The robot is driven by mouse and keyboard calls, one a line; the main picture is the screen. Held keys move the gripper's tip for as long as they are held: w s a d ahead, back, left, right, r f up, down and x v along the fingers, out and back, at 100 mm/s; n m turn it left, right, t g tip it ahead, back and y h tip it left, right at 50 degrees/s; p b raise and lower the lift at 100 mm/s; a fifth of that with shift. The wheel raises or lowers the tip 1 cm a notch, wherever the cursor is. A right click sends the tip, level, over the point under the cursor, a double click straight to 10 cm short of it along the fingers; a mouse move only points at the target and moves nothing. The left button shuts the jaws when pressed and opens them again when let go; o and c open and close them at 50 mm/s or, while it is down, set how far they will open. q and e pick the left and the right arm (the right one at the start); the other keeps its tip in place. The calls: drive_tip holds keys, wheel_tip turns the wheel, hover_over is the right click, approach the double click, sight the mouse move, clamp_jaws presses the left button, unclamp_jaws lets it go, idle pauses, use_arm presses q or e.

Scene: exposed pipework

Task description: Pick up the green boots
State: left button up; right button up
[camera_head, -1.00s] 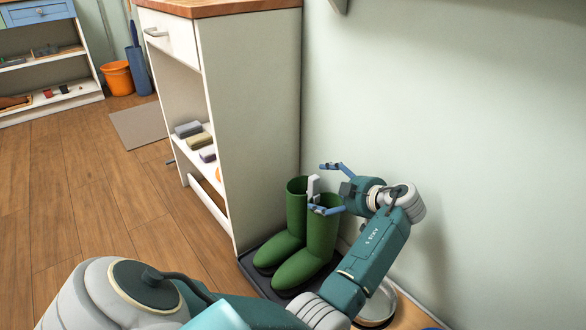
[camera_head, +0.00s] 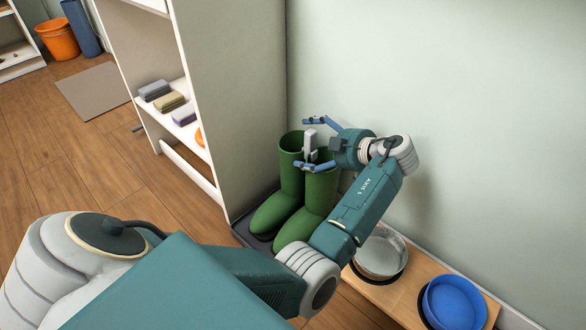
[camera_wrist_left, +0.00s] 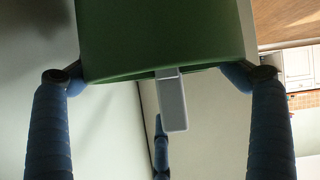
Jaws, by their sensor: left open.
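A pair of green boots (camera_head: 320,190) stands upright on a dark tray (camera_head: 238,232) between the white shelf unit and the wall. A grey upright piece (camera_head: 310,143) shows at the boot tops; I cannot tell what it is fixed to. My left gripper (camera_head: 304,143) is open at the boot tops, one finger above the rims and one in front of the right boot's upper shaft. In the left wrist view, a green boot top (camera_wrist_left: 160,40) lies between the spread blue fingers, with the grey piece (camera_wrist_left: 172,100) below its edge. My right gripper is not in view.
The white shelf unit (camera_head: 235,90) stands close left of the boots, holding several small blocks. The pale wall is close behind my left gripper. A wooden stand (camera_head: 395,297) with a silver bowl (camera_head: 380,252) and a blue bowl (camera_head: 453,303) lies right of the boots.

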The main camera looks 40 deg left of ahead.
use_arm(q)
drive_tip(key=shift+d, duration=0.1)
drive_tip(key=shift+c, duration=0.5)
drive_tip(key=c, duration=1.9)
drive_tip(key=shift+s+r, duration=0.1)
